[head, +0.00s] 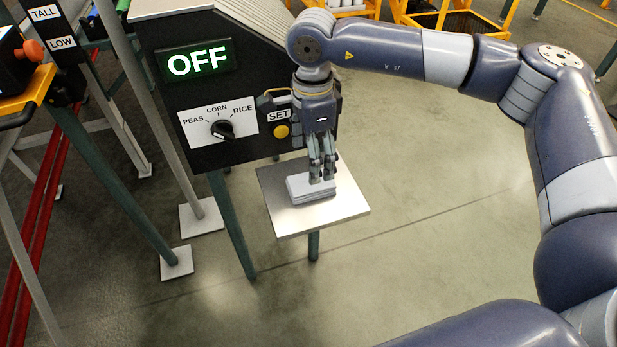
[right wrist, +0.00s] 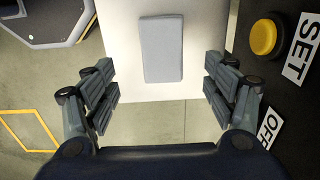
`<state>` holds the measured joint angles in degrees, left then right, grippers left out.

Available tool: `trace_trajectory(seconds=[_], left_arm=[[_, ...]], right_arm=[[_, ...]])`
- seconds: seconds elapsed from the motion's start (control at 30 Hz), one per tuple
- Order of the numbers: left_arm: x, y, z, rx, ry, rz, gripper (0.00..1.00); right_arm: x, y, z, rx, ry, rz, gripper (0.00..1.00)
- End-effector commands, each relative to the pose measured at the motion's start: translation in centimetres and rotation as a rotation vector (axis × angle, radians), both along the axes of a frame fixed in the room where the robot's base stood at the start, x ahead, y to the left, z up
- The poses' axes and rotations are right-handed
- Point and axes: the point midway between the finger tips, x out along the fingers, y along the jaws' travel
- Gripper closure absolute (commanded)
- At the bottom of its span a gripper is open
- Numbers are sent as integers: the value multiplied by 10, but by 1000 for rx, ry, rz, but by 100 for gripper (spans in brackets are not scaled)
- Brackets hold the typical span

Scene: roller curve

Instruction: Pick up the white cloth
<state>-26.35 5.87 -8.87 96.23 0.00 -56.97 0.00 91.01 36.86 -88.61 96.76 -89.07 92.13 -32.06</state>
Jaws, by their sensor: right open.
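The white cloth (head: 312,190) is a flat, pale folded pad lying on a small square metal stand (head: 343,208). My right gripper (head: 322,178) points straight down over the cloth, its fingertips close above it or at its level; I cannot tell which, or whether they touch. In the right wrist view the gripper (right wrist: 162,92) is open with its fingers wide apart. The cloth (right wrist: 161,50) lies centred between the finger lines, with free space on both sides. The gripper hides part of the cloth in the head view. My left gripper is not in view.
A black control panel (head: 180,100) stands just left of the stand, with a lit OFF display (head: 198,63), a dial (head: 223,129) and a yellow SET button (head: 281,131) close beside my right gripper. Open floor (head: 440,150) lies right of the stand.

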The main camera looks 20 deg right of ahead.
Motion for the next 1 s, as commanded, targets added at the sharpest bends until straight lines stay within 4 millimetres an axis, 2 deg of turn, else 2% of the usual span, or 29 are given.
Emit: trace_trajectory(seconds=[0.1,0.33,0.6,0.9,0.93,1.0], left_arm=[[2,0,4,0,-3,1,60],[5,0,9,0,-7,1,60],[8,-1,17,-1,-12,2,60],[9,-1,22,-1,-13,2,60],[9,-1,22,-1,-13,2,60],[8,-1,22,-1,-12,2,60]], right_arm=[[0,0,-19,0,1,-1,22],[1,1,-37,3,1,-1,22],[3,1,-75,3,1,-1,22],[3,1,-81,5,-1,-1,22],[3,1,-81,5,-1,-1,27],[3,1,-81,5,-1,-1,43]])
